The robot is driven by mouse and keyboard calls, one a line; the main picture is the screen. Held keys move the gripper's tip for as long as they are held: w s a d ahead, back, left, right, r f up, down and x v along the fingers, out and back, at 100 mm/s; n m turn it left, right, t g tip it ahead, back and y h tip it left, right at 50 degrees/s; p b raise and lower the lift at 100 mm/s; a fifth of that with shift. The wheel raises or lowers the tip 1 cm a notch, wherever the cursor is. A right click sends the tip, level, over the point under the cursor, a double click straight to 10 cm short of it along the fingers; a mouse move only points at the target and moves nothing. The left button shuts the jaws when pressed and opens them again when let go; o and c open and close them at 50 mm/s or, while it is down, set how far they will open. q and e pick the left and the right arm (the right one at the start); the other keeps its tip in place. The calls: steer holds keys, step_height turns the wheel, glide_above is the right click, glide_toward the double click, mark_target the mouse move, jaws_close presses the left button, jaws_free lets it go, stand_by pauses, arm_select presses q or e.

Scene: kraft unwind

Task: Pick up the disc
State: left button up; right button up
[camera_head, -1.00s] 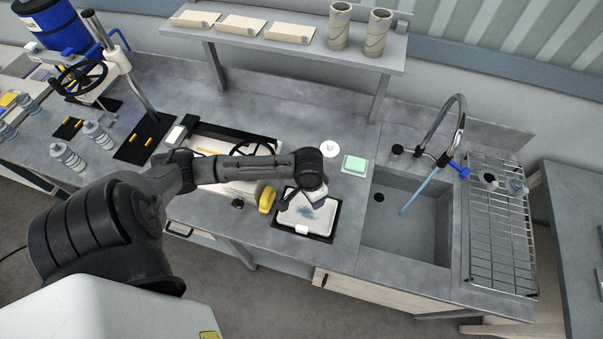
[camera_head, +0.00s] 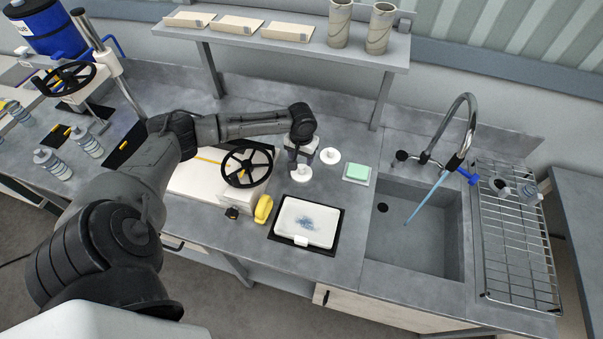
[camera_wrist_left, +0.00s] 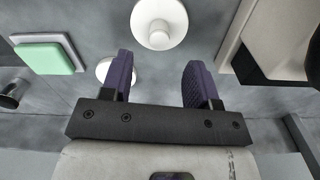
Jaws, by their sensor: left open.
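Two small white round discs lie on the grey counter. One disc (camera_head: 301,174) lies just in front of my left gripper (camera_head: 300,158), and the other disc (camera_head: 330,156) lies to its right. In the left wrist view the first disc (camera_wrist_left: 160,18) has a raised round knob in its middle and lies beyond the fingertips. The second disc (camera_wrist_left: 103,70) is partly hidden behind one finger there. My left gripper (camera_wrist_left: 158,80) is open and empty, with its purple-padded fingers pointing down above the counter. My right gripper is not in view.
A green sponge on a pale dish (camera_head: 358,172) lies right of the discs, beside the sink (camera_head: 415,240). A white tray on a black mat (camera_head: 307,222) lies in front. A box with a black handwheel (camera_head: 247,167) and a yellow object (camera_head: 263,208) stand left. A shelf (camera_head: 300,48) runs behind.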

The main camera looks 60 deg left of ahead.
mark_target(301, 167)
arm_select(q)
steer(key=shift+s+d+f, duration=0.1)
steer(key=shift+d+f, duration=0.05)
steer(key=shift+f, duration=3)
steer(key=shift+c, duration=0.3)
jaws_close()
